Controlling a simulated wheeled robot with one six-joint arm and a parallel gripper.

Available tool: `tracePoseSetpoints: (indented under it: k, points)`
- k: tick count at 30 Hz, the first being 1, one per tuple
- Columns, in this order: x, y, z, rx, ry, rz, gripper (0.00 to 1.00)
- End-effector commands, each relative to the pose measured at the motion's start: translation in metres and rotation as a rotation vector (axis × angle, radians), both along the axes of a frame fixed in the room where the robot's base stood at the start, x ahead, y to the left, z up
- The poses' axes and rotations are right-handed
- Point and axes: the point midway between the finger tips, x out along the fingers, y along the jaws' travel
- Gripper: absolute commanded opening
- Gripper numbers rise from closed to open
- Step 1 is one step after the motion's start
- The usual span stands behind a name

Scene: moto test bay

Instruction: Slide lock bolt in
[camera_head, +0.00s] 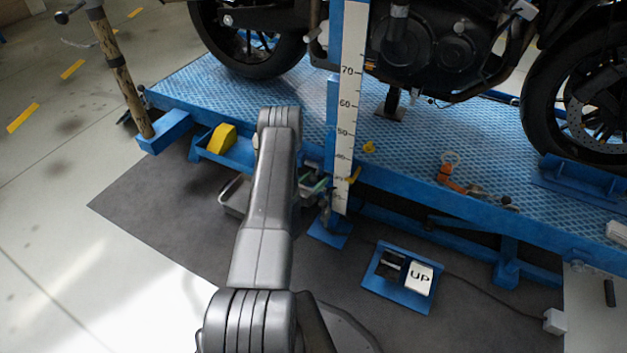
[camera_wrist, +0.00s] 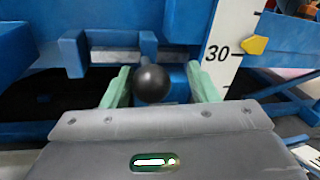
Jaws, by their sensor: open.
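A round black knob (camera_wrist: 152,84) shows in the wrist view, at the front of a short dark stem (camera_wrist: 148,46) that runs back to the blue lift frame. I take it to be the lock bolt's handle. My gripper (camera_wrist: 161,88) has its two pale green fingers on either side of the knob, apart, with a visible gap at each side. In the head view my gripper (camera_head: 314,188) is beside the foot of the scale post, partly behind my arm. The knob cannot be made out there. How deep the bolt sits is hidden.
A white height scale (camera_head: 349,110) stands right of my gripper, with a yellow pointer (camera_wrist: 254,45) just above 30. A motorcycle (camera_head: 440,45) stands on the blue lift platform (camera_head: 290,95). A pedal marked UP (camera_head: 419,277) lies on the floor. A yellow block (camera_head: 222,138) sits left.

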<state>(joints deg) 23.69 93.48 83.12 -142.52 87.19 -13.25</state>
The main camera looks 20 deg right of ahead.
Motion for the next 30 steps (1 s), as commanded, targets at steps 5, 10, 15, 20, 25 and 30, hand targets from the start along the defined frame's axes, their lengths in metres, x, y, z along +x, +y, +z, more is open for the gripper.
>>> tracePoseSetpoints:
  k: [5,10,15,20,25,30]
  points:
    - [0.001,0.001,0.0,-0.001,-0.002,0.003,0.54]
    - [-0.002,0.011,0.001,0.002,0.0,0.007,0.54]
    - [-0.018,0.039,0.003,0.001,0.002,0.008,0.54]
    - [-0.038,0.073,0.003,0.001,0.003,0.009,0.54]
    - [-0.054,0.1,0.002,-0.001,0.002,0.006,0.54]
    - [-0.063,0.115,0.001,0.0,0.001,0.003,0.54]
